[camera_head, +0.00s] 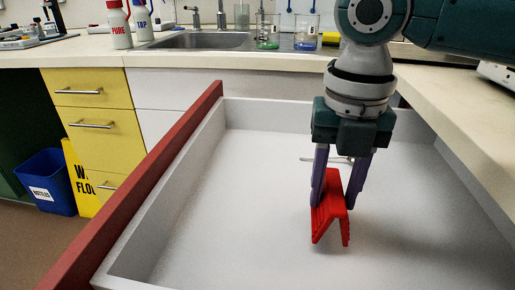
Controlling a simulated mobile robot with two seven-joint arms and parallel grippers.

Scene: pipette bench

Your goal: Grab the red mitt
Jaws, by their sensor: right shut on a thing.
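The red mitt (329,212) is a ribbed, folded piece shaped like an upside-down V. My right gripper (334,190) points down from above, with its two purple fingers on either side of the mitt's top. It is shut on the mitt. The mitt hangs over the floor of an open white drawer (230,185); whether its lower edges touch the floor I cannot tell. My left gripper is not in view.
A blue bin (47,180) stands on the floor at left.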

